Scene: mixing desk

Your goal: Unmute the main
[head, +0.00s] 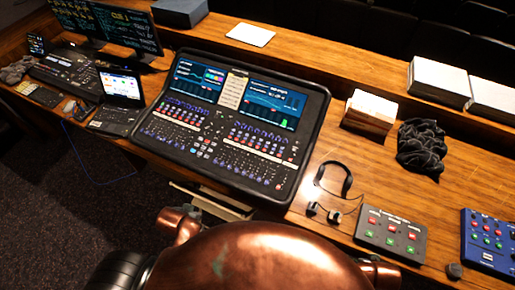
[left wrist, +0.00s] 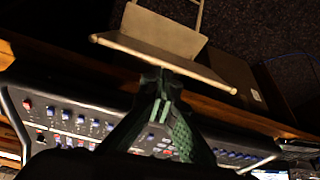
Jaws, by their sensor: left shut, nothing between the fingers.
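The mixing desk (head: 235,125) stands on the wooden table in the middle of the head view, with lit screens along its back and rows of knobs, buttons and faders below. Its labels are too small to read, so I cannot tell which control is the main mute. My left gripper (left wrist: 168,78) shows in the left wrist view, its dark green fingers closed together and empty. The mixing desk's knob rows (left wrist: 80,120) lie behind and beside the fingers there. Neither gripper shows in the head view.
A beige panel (left wrist: 165,55) lies beyond my left fingertips; a similar one (head: 210,200) shows below the desk's front edge. A button box (head: 390,234), headphones (head: 340,182), dark cloth (head: 421,147) and blue box (head: 489,240) lie right. A laptop (head: 118,100) stands left.

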